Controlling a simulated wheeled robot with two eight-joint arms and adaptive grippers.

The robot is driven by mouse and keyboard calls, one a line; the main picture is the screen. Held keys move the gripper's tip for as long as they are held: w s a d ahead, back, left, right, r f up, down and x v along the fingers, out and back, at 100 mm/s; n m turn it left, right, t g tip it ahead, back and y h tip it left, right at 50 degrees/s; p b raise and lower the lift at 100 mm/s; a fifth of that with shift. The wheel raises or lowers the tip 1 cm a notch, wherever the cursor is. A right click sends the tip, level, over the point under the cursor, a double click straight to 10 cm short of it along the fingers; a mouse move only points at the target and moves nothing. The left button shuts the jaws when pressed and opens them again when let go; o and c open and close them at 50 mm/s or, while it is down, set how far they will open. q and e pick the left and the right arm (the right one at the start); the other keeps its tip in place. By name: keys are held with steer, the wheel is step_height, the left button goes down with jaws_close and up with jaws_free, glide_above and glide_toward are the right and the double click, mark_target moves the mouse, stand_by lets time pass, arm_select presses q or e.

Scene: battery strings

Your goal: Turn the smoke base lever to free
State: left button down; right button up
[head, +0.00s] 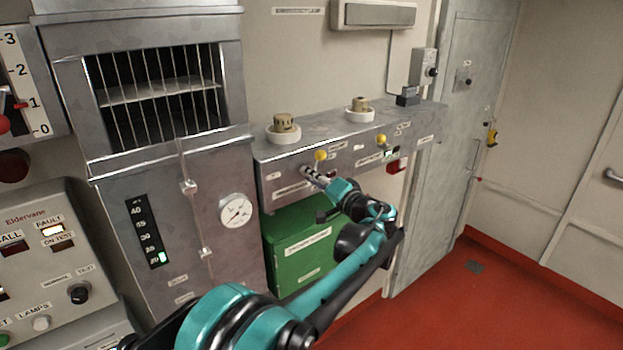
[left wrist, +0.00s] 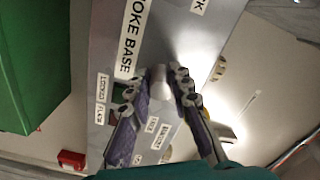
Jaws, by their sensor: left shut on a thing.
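The smoke base lever shows as a short, pale grey rounded post (left wrist: 158,76) in the left wrist view, between my fingertips. The "SMOKE BASE" label (left wrist: 132,38) is beside it, with smaller labels around; I cannot surely tell which way the lever points. My left gripper (left wrist: 156,90) is shut on the lever, a finger on each side. In the head view my left gripper (head: 313,176) reaches the front of the grey metal shelf box (head: 275,175) and hides the lever. My right gripper is not in view.
Yellow knobs (head: 320,155) (head: 381,139) sit on the box's front; two round detector bases (head: 284,130) (head: 360,110) stand on top. A green case (head: 300,215) is below. A metal cabinet (head: 165,215) stands left, a grey door (head: 440,170) right.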

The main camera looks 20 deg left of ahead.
arm_select(q)
steer(key=m, duration=0.3)
steer(key=shift+m, duration=0.5)
steer(key=c, duration=1.4)
jaws_free()
steer(key=shift+o, duration=0.2)
steer(key=v, duration=1.2)
